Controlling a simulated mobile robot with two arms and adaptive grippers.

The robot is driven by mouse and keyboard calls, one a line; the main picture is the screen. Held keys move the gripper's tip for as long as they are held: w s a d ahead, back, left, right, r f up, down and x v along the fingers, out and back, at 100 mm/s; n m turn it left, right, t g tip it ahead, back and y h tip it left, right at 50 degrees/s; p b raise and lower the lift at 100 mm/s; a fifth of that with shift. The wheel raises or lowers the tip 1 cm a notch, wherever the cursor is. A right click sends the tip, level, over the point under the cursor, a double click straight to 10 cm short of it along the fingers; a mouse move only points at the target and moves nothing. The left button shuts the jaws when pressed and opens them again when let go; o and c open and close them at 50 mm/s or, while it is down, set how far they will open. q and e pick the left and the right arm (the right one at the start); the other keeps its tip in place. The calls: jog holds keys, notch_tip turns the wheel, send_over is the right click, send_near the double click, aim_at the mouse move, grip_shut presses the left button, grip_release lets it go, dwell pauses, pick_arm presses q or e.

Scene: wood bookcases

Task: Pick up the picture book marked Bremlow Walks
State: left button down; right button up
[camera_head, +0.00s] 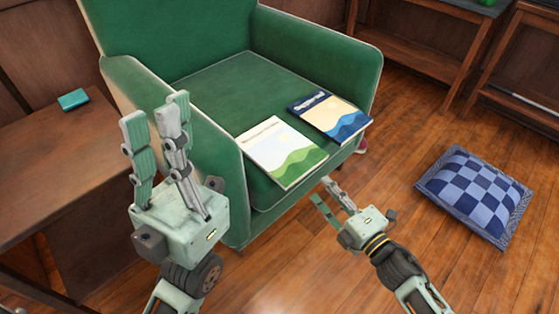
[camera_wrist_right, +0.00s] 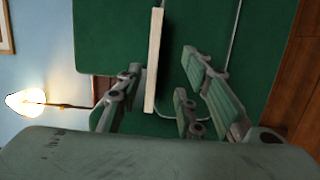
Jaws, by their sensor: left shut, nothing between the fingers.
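Two picture books lie flat on the green armchair's seat in the head view. One has a pale cover with green hills (camera_head: 283,152); the other has a dark blue band, a cream middle and blue waves (camera_head: 329,115). The titles are too small to read, so I cannot tell which is Bremlow Walks. My right gripper (camera_head: 325,192) is open, just off the seat's front edge by the green-hills book. In the right wrist view, a book's pale edge (camera_wrist_right: 152,75) shows between its spread fingers, not visibly gripped. My left gripper (camera_head: 157,112) is shut and empty, above the chair's left arm.
The armchair (camera_head: 210,90) has raised arms on both sides of the seat. A wooden table (camera_head: 60,165) with a small teal book (camera_head: 73,99) stands at left. A blue checked cushion (camera_head: 474,193) lies on the floor at right. Wooden shelving (camera_head: 425,55) stands behind.

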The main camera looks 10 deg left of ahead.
aim_at(309, 172)
jog(key=x, duration=0.2)
jog(key=b+x, duration=0.1)
jog(key=x, duration=0.2)
jog(key=r+b+x, duration=0.1)
jog(key=x, duration=0.2)
jog(key=shift+s+a, duration=0.4)
jog(key=shift+c, duration=0.6)
grip_shut()
